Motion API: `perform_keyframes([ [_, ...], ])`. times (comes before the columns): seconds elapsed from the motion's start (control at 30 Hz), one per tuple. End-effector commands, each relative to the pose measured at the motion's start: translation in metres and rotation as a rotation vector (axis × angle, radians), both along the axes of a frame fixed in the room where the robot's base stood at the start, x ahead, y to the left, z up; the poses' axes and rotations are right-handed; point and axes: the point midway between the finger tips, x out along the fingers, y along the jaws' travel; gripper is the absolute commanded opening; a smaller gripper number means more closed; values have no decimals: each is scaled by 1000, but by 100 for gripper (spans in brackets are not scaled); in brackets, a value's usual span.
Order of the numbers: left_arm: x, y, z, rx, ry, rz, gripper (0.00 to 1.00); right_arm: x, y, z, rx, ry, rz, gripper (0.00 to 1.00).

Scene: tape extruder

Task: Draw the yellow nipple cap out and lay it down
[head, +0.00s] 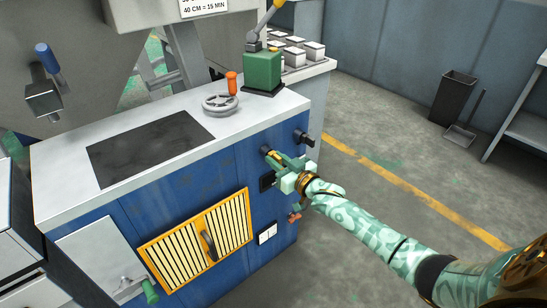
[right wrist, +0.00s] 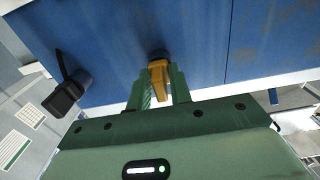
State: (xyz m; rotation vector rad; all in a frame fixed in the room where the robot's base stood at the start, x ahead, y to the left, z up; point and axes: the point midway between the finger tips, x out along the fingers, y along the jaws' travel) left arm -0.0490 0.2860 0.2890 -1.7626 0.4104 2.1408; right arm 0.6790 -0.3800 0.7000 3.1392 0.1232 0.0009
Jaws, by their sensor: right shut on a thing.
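The yellow nipple cap (right wrist: 158,80) shows in the right wrist view, between the two green fingers of my right gripper (right wrist: 160,72). The gripper is shut on it. The cap's far end meets a dark round nipple (right wrist: 159,54) on the blue panel; I cannot tell whether the cap is still seated in it. In the head view my right gripper (head: 275,160) reaches the upper right of the blue cabinet front, and the dark nipple (head: 266,149) shows just past its fingers. My left gripper is not in view.
The cabinet's pale top (head: 235,128) has free room around a dark plate (head: 150,149). A black valve (head: 303,138) sticks out close to my right gripper.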

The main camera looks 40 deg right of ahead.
Motion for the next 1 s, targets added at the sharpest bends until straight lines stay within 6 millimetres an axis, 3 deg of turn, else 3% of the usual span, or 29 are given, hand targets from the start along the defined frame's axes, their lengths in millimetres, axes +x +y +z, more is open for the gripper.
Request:
perform_keyframes([
  [0.27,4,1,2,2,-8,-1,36,-5,0,0,1,2,0,0],
  [1.0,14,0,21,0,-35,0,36,-40,-3,1,1,0,0,0],
])
